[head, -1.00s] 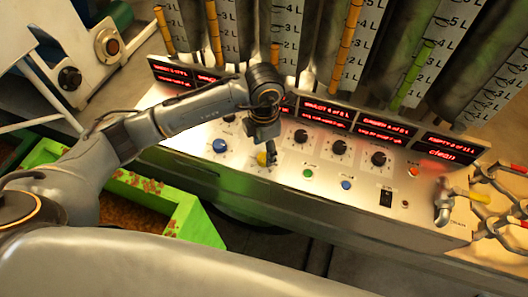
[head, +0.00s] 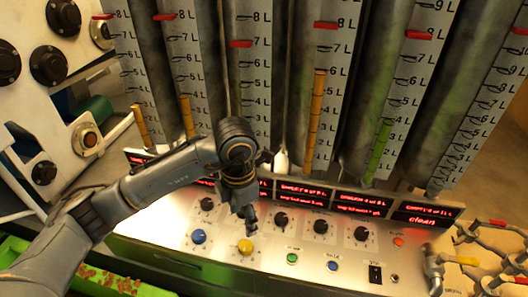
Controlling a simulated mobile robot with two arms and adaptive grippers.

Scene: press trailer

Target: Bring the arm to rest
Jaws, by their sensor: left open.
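My left arm comes in from the lower left and bends down over the metal control panel (head: 215,262). My left gripper (head: 250,228) points down, just above and behind the yellow button (head: 245,247) in the picture. It is small and dark here, is open, and holds nothing that I can see. Whether its tip touches the button is hard to tell. My right gripper is out of view.
The panel carries black knobs (head: 321,227), a blue button (head: 198,237), a green button (head: 292,258) and a black switch (head: 375,273). Red displays (head: 301,193) and tall graduated cylinders (head: 320,90) stand behind. Taps (head: 434,268) are at right, a green bin (head: 20,257) at lower left.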

